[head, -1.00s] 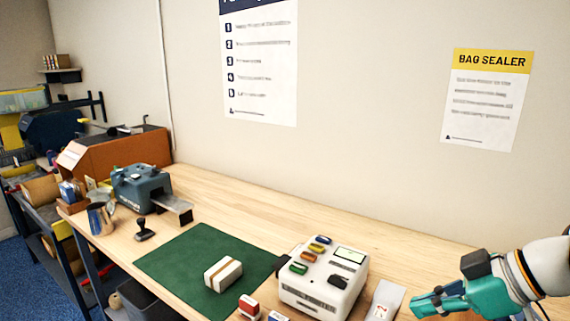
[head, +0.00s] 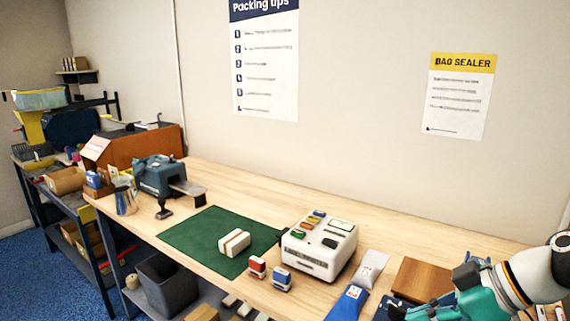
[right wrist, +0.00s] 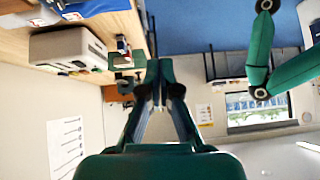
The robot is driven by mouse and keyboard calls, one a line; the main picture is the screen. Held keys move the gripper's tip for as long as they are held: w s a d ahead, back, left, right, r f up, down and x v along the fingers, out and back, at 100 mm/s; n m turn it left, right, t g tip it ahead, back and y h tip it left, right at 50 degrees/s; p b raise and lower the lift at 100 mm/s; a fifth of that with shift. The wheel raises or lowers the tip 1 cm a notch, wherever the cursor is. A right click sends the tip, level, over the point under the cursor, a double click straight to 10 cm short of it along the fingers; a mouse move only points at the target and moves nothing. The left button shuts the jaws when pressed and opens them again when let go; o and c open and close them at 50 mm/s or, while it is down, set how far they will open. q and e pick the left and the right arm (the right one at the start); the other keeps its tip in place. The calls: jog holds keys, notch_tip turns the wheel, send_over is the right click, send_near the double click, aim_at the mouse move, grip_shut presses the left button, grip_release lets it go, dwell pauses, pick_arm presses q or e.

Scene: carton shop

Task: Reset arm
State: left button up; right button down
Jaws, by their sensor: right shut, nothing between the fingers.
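My right gripper (right wrist: 160,75) shows in the right wrist view with its two dark fingers together and nothing between them. In the head view my teal right arm comes in at the lower right, over the front right part of the workbench (head: 420,226). The fingertips are hard to make out there. My left gripper is not in view; green arm links that look like mine show at the upper right of the right wrist view.
On the bench are a white sealer-like machine (head: 318,247), a white block (head: 234,242) on a green mat (head: 190,236), two stamps (head: 257,267), a blue-grey machine (head: 160,177) and a brown box (head: 422,279). A dark bin (head: 168,284) stands below. Blue floor (head: 40,270) is open at left.

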jog(key=s+a+f+m+g, duration=0.1)
jog(key=s+a+f+g, duration=0.15)
jog(key=f, duration=1.05)
jog(key=s+a+f+g, duration=0.1)
jog(key=a+f+g, duration=0.3)
jog(key=f, duration=0.8)
jog(key=s+a+f+m+h, duration=0.2)
jog(key=s+f+m, duration=0.2)
jog(key=s+f, duration=0.5)
jog(key=s+a+f+m+h, duration=0.1)
jog(key=s+a+f+m, duration=0.15)
jog(key=s+f, duration=0.65)
jog(key=w+d+f+m+t, duration=0.1)
jog(key=w+f+m+t, duration=0.2)
jog(key=w+m, duration=0.2)
jog(key=shift+w+h, duration=0.3)
jog(key=shift+w, duration=0.85)
